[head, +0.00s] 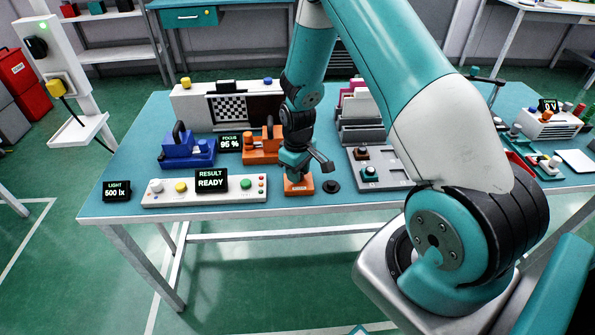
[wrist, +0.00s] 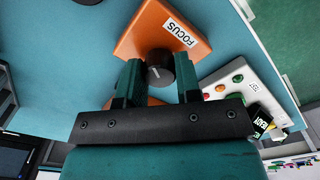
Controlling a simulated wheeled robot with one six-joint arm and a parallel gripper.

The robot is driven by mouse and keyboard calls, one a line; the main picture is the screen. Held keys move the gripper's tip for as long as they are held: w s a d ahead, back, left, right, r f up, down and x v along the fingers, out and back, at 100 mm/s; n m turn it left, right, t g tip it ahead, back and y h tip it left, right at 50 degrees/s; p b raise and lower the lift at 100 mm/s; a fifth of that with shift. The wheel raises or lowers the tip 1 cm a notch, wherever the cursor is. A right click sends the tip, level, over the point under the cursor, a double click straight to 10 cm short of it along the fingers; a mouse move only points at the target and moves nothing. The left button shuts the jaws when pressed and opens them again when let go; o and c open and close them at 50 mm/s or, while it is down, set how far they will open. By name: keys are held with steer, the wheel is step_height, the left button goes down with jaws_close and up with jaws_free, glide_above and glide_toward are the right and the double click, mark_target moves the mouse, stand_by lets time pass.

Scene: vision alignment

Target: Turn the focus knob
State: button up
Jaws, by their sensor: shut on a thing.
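The focus knob (wrist: 158,66) is a dark round knob with a pale pointer line, set on an orange base (wrist: 140,42) with a white FOCUS label (wrist: 180,33). My gripper (wrist: 159,76) has one teal finger on each side of the knob and is shut on it. In the head view the orange base (head: 299,188) stands near the table's front edge, with my gripper (head: 296,172) pointing down over it. The knob is hidden there by my gripper. The focus display (head: 229,143) reads FOCUS 95 %.
A white button panel (head: 215,198) with a display (head: 211,180) reading RESULT READY lies left of the base. A light display (head: 117,190) reads 500 lx. A low black round piece (head: 331,186) lies close on the right. Behind stand a blue device (head: 188,150) and a checkerboard (head: 229,108).

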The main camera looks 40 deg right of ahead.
steer(key=shift+w, duration=0.1)
steer(key=o, duration=0.9)
step_height(320, 180, up, 18)
steer(key=shift+f+b, duration=0.25)
steer(key=shift+b, duration=0.45)
steer(key=s+a+r+n+y, duration=0.1)
steer(key=s+a+r, duration=0.2)
steer(key=a, duration=0.3)
steer(key=s+a+r+n+y, duration=0.1)
steer(key=s+a+r, duration=0.3)
steer(key=a, duration=0.2)
steer(key=s+a+r, duration=0.1)
steer(key=s+a, duration=0.2)
steer(key=s, duration=0.2)
steer(key=s+a+r+n+y, duration=0.1)
steer(key=s+a, duration=0.3)
steer(key=s, duration=0.1)
steer(key=s+a+r+n+y, duration=0.1)
steer(key=s+a+r, duration=0.1)
steer(key=s, duration=0.3)
steer(key=shift+s+a, duration=0.35)
steer(key=shift+a, duration=0.5)
